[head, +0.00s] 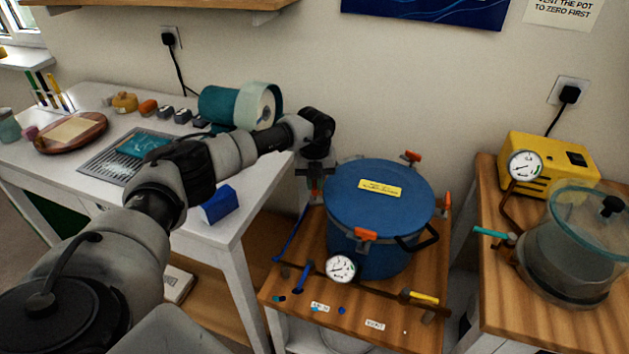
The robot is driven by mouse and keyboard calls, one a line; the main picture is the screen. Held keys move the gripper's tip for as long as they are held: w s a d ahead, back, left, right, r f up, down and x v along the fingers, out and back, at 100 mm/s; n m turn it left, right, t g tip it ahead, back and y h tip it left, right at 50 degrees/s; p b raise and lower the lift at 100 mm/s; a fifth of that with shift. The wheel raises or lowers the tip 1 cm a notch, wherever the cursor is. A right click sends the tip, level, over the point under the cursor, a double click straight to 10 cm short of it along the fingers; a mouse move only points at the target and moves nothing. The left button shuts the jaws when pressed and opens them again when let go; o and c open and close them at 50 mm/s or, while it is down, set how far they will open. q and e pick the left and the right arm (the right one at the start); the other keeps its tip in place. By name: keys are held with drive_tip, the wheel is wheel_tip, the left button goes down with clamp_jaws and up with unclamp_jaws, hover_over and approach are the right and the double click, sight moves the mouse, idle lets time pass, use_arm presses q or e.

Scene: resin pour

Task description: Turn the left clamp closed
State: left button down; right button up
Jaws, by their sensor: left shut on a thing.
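The blue pressure pot (380,225) stands on the low wooden-topped stand, its lid on, with a yellow label on top. Orange clamps sit around its rim: a front clamp (365,234), a back clamp (411,157) and a right clamp (447,199). My left gripper (315,178) points down at the pot's left side and is shut on the left clamp. Only a little orange of that clamp (315,187) shows below the fingers, so its angle is hard to tell. My right gripper is not in view.
A pressure gauge (340,268), a blue-handled valve (303,277) and a yellow-handled valve (423,297) are in front of the pot. A clear chamber (570,245) and yellow pump (548,167) stand at right. The white table (222,232) is at left, under my arm.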

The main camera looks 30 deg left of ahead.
use_arm(q)
drive_tip(key=shift+m, duration=0.3)
drive_tip(key=m+b, duration=0.1)
drive_tip(key=m, duration=0.2)
drive_tip(key=shift+m, duration=0.3)
drive_tip(key=m+b, duration=0.1)
drive_tip(key=m, duration=0.3)
drive_tip(key=shift+d+m+b, duration=0.1)
drive_tip(key=shift+m+b, duration=0.2)
drive_tip(key=shift+b, duration=0.1)
drive_tip(key=m+b, duration=0.1)
drive_tip(key=m, duration=0.4)
drive_tip(key=shift+d+m+b, duration=0.1)
drive_tip(key=shift+m+b, duration=0.55)
drive_tip(key=shift+m, duration=1.35)
drive_tip(key=shift+r, duration=0.1)
drive_tip(key=c, duration=1.2)
unclamp_jaws()
drive_tip(key=shift+o, duration=0.2)
wheel_tip(320, 180, up, 11)
drive_tip(key=b, duration=0.1)
